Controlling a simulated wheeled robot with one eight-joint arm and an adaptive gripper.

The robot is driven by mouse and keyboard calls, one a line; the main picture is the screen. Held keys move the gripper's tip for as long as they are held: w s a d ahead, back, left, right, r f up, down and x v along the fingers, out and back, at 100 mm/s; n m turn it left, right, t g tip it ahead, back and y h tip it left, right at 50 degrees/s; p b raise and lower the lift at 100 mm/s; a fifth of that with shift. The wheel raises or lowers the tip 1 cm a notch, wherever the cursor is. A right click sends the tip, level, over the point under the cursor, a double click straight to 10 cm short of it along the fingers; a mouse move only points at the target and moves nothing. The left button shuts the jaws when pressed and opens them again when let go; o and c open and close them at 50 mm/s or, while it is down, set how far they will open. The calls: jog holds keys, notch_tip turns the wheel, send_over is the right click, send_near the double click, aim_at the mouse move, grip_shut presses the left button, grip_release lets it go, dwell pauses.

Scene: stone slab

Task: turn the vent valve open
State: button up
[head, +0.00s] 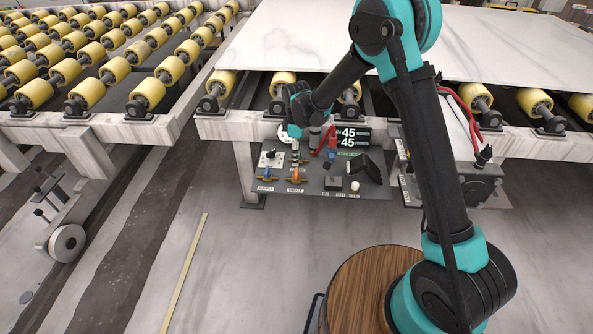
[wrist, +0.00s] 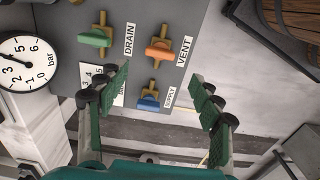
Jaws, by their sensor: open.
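The vent valve has an orange handle (wrist: 158,53) on a brass body, beside a VENT label (wrist: 184,51). In the wrist view the handle lies across the brass body. The orange handle also shows in the head view (head: 296,174), low on the grey panel. My gripper (wrist: 161,76) is open and empty, its two green-padded fingers spread on either side of the view. The vent handle appears beyond and between the fingertips, with no contact visible. In the head view my gripper (head: 295,150) is above the vent valve; its fingers are small and hard to separate.
A green DRAIN handle (wrist: 95,38) and a blue SUPPLY handle (wrist: 148,103) sit near the vent valve. A round bar gauge (wrist: 28,63) is at left. The panel carries a red-handled part (head: 331,137) and a black flap (head: 367,168). A stone slab (head: 290,35) lies above on rollers.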

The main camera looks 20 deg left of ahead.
aim_at(296, 171)
notch_tip(296, 171, down, 9)
jog(key=shift+f, duration=0.1)
dwell(0.4)
jog(key=c, duration=1.2)
jog(key=shift+o, duration=0.2)
